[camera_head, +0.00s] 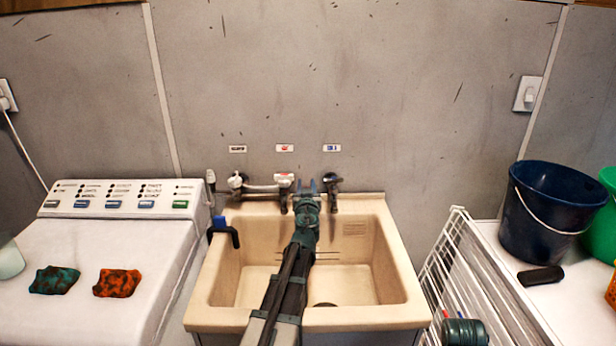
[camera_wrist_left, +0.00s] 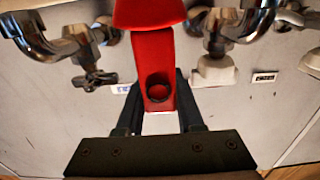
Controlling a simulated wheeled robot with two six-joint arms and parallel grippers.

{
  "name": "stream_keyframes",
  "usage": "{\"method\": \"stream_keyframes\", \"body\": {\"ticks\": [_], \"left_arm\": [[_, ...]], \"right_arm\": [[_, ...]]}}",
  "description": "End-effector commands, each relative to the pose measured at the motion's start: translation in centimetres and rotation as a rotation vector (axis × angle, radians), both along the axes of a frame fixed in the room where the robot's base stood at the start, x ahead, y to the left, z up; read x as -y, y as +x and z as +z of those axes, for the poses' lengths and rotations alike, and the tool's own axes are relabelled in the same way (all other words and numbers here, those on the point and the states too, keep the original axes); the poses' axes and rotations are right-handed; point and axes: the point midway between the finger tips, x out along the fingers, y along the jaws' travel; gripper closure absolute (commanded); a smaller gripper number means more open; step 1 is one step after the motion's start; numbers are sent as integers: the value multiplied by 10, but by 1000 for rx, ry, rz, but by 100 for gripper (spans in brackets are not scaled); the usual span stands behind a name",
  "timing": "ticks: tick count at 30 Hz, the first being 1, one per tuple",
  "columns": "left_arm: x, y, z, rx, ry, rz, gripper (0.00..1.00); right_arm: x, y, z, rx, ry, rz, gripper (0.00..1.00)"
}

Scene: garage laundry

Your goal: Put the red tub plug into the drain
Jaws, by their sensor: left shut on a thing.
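The red tub plug (camera_wrist_left: 160,60) shows large in the left wrist view, with a flared end at the top and a dark round hole in its strip. My left gripper (camera_head: 309,189) is shut on it, with one dark finger on each side. In the head view the gripper is at the back of the sink, in front of the taps, and hides the plug. The drain (camera_head: 325,305) is a dark round spot on the basin floor, partly hidden by the front rim.
The cream sink (camera_head: 365,317) has taps (camera_head: 332,182) along its back. A dark hook-shaped thing with a blue top (camera_head: 222,230) sits on the left rim. A washer (camera_head: 125,235) is left, a white rack (camera_head: 465,265) and blue bucket (camera_head: 545,215) right.

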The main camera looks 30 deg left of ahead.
Motion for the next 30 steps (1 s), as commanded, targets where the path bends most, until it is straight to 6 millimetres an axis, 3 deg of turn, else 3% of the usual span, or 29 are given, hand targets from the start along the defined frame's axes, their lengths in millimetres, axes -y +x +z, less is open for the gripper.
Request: {"method": "stream_keyframes", "body": {"ticks": [1,3,9,20,30], "left_arm": [[10,-21,3,0,0,-1,100],[17,-36,4,0,0,-1,100],[30,-64,7,0,0,0,100],[32,-68,20,0,0,1,100],[32,-68,77,0,0,1,100]], "right_arm": [[0,0,3,0,0,0,50],[0,0,4,0,0,0,50],[0,0,7,0,0,0,50],[0,0,20,0,0,0,50],[0,0,77,0,0,0,50]]}}
